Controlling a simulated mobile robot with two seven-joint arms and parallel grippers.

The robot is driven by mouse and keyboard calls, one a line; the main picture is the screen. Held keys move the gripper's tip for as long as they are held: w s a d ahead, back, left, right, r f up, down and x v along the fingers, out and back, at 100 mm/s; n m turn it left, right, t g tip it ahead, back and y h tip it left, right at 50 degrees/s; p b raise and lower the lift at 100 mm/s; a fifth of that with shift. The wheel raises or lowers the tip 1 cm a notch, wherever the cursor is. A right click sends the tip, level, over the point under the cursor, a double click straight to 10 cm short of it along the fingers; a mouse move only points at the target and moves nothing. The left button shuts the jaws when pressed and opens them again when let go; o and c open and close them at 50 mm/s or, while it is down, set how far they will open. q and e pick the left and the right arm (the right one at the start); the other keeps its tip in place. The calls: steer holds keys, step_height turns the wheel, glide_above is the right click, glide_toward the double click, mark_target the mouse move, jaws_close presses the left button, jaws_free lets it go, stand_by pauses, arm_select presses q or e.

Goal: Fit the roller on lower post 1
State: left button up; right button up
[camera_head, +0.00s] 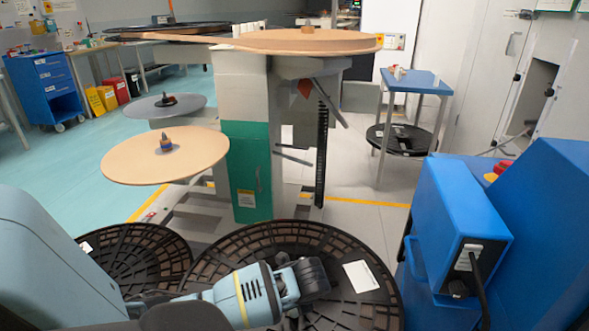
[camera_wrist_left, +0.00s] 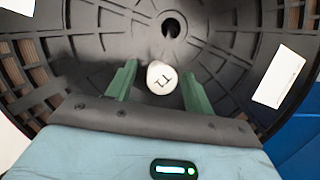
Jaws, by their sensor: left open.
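A white round piece with a dark mark, which looks like the roller's end (camera_wrist_left: 162,77), shows in the left wrist view between the two green fingers of my left gripper (camera_wrist_left: 158,78). The fingers are open, with a small gap beside the piece. In the head view my left gripper (camera_head: 312,277) is over a large black slotted reel (camera_head: 345,240); its fingers and the roller are hidden there. Short posts stand on the lower tan disc (camera_head: 120,160) and the grey disc (camera_head: 190,104) of the stand. I cannot tell which is lower post 1. My right gripper is not in view.
A stand with a green panel (camera_head: 250,160) is ahead, with a large tan disc (camera_head: 340,42) on top. A blue machine (camera_head: 465,215) is close at the right. Another black reel (camera_head: 150,245) lies at the left. A small blue table (camera_head: 420,82) stands behind.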

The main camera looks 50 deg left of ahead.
arm_select(q)
steer(key=x, duration=0.2)
steer(key=shift+a+f+b, duration=0.15)
steer(key=shift+f+b, duration=0.2)
steer(key=shift+f, duration=0.05)
steer(key=shift+a+f, duration=0.1)
steer(key=shift+f, duration=0.15)
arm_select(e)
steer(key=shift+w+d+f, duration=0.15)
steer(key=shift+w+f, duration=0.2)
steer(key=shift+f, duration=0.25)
arm_select(q)
steer(key=c, duration=0.7)
jaws_close()
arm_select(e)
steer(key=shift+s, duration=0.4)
